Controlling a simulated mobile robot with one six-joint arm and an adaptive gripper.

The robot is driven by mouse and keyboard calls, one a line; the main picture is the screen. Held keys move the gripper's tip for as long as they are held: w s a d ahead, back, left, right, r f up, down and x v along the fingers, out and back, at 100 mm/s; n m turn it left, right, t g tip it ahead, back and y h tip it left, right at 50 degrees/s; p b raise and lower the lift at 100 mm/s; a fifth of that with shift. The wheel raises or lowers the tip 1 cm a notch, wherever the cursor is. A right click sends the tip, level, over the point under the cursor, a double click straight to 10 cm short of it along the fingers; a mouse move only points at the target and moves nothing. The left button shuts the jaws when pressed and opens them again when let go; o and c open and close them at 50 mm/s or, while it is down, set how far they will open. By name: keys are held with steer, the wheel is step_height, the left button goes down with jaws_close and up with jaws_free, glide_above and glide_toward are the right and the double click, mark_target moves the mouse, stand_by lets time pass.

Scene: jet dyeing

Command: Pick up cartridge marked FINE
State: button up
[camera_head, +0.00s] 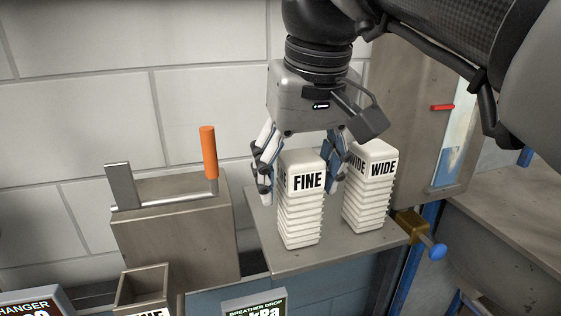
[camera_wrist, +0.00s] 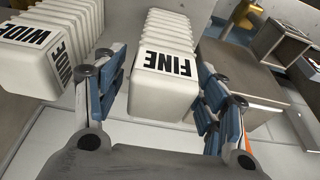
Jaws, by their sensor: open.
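The cartridge marked FINE (camera_head: 302,205) is white and ribbed with a block top, and stands upright on a grey shelf (camera_head: 275,258). My gripper (camera_head: 300,178) points down over it, with one finger on each side of the cartridge. In the wrist view the FINE cartridge (camera_wrist: 165,85) lies between the blue-padded fingers, with a gap visible beside them; my gripper (camera_wrist: 160,105) is open. I cannot tell whether either pad touches. The similar cartridge marked WIDE (camera_head: 369,190) stands upright to the right, close to the right finger. It also shows at left in the wrist view (camera_wrist: 45,55).
A metal box (camera_head: 175,235) with an orange-handled lever (camera_head: 209,150) stands to the left. An open-topped holder (camera_head: 143,285) is at the lower left. A blue knob (camera_head: 438,250) sits right of the shelf. The wall is close behind.

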steer(key=shift+w+f, duration=0.2)
steer(key=shift+f, duration=0.5)
steer(key=shift+c, duration=0.4)
steer(key=c, duration=1.1)
steer(key=shift+r, duration=0.15)
steer(key=shift+c, duration=0.2)
